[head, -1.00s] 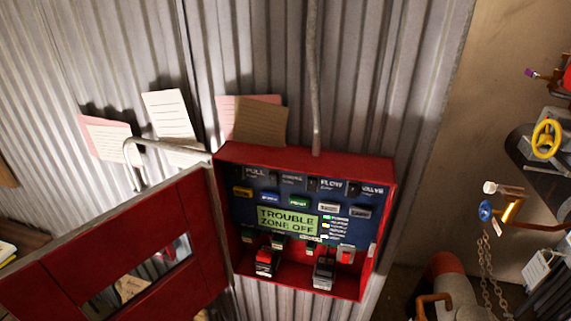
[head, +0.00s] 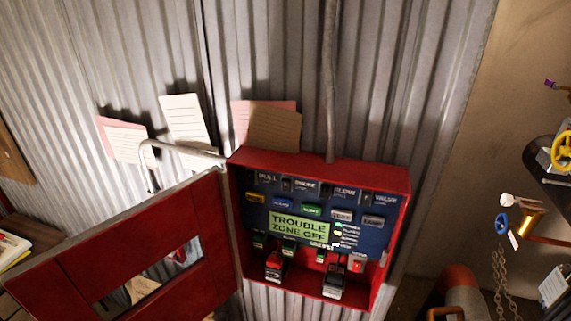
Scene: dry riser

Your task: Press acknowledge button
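A red alarm panel box (head: 320,165) is fixed to the corrugated wall, with its red door (head: 120,255) swung open to the left. Inside is a blue control face with a lit green display (head: 298,226) reading "TROUBLE ZONE OFF". A row of small buttons sits above the display: a yellow one (head: 255,197), a blue one (head: 282,203), a green one (head: 311,210) and grey ones (head: 342,215). Their labels are too small to read, so I cannot tell which is acknowledge. Red and black switches (head: 275,266) sit below. Neither of my grippers is in view.
A grey conduit (head: 329,80) runs up the wall from the box. Paper notes (head: 186,119) are stuck on the wall to the left. Pipework with a yellow handwheel (head: 563,150), a blue valve handle (head: 502,223) and a chain (head: 500,275) stands at the right.

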